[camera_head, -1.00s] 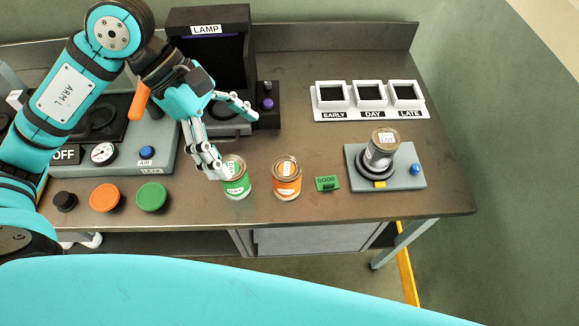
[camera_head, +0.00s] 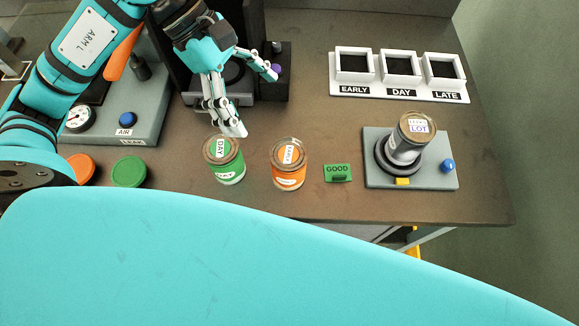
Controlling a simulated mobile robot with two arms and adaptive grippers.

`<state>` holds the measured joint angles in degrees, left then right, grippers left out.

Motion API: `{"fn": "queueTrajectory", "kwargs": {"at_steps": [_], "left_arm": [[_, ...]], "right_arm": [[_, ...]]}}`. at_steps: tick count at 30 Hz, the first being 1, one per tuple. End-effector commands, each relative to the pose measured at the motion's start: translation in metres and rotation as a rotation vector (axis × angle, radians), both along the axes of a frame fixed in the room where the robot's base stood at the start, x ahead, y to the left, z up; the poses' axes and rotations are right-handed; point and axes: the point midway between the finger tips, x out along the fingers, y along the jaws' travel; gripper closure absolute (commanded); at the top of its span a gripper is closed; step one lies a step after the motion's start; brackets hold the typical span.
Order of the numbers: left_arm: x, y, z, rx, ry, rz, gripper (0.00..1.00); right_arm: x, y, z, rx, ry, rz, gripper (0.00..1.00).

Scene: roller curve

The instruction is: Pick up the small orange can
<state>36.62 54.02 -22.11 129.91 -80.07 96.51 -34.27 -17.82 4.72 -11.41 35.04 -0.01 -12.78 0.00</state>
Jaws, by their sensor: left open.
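The small orange can (camera_head: 289,164) stands upright on the bench, near the middle of the picture. It has a silver lid with a white label and an orange body. A green can (camera_head: 225,159) with a label reading DAY stands just to its left, a small gap apart. My left gripper (camera_head: 254,100) is open and empty. My right gripper is not in view.
A green GOOD tag (camera_head: 338,173) lies right of the orange can. A white three-slot rack (camera_head: 400,92) is behind. Green (camera_head: 129,171) and orange lids lie left. Bare bench lies between cans and rack.

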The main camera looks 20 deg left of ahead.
Motion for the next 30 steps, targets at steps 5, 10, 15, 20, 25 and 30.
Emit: {"fn": "queueTrajectory", "kwargs": {"at_steps": [5,10,15,20,25,30], "left_arm": [[-0.001,-0.006,-0.018,-0.001,0.005,-0.002,0.05],[-0.005,-0.025,-0.043,-0.003,0.008,-0.003,0.05],[-0.007,-0.045,-0.075,-0.003,0.008,-0.001,0.05],[-0.008,-0.060,-0.099,-0.003,0.005,0.000,0.05],[-0.009,-0.065,-0.111,-0.001,0.002,-0.001,0.05],[-0.014,-0.073,-0.124,-0.001,0.007,0.000,0.05]], "right_arm": [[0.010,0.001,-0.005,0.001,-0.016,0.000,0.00],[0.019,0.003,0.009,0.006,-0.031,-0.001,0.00],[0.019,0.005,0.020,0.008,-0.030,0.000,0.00],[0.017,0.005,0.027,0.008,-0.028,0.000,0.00],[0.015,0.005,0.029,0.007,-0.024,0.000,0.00],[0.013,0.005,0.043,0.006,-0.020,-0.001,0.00]]}}
